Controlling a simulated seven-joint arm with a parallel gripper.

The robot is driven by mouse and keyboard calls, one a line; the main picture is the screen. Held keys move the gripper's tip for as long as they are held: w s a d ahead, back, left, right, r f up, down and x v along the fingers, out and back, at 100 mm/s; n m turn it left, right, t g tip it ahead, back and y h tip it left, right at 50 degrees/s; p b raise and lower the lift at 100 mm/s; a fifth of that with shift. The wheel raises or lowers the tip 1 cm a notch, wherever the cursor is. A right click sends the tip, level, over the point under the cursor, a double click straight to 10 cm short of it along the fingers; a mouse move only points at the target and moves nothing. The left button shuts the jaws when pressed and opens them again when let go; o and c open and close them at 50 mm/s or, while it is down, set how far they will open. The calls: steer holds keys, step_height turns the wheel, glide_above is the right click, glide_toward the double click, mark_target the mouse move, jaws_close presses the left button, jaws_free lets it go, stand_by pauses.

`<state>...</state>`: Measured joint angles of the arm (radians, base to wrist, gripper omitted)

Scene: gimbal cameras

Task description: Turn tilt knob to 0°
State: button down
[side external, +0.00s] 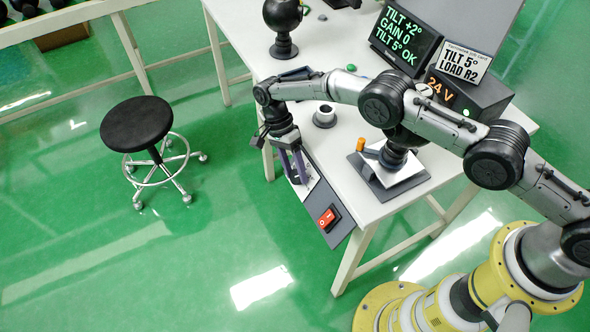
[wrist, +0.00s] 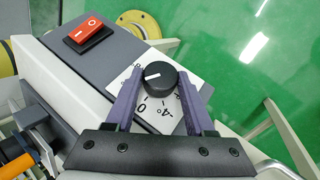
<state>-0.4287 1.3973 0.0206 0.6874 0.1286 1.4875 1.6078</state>
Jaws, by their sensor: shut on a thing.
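The black tilt knob (wrist: 160,80) sits on a white dial plate (wrist: 187,96) with printed marks. Its white pointer line points left in the wrist view, away from the printed 0 and -4° at the plate's lower side. My gripper (wrist: 154,85) is shut on the knob, one purple finger on each side. In the side view my gripper (side external: 297,179) reaches down to the grey panel at the table's front edge, and the knob is hidden there. A display (side external: 404,38) reads TILT +2°, GAIN 0, TILT 5° OK.
A red rocker switch (side external: 328,219) is on the same panel. A card (side external: 461,62) reads TILT 5° LOAD R2, above a box (side external: 470,98) showing 24 V. A device with an orange-tipped lever (side external: 361,145) and a small cup-like part (side external: 325,116) stand on the white table.

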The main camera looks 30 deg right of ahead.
mark_target(295, 172)
steer(key=c, duration=0.5)
jaws_free()
steer(key=shift+c, duration=0.2)
steer(key=v, duration=0.5)
step_height(295, 172, up, 7)
steer(key=shift+r, duration=0.1)
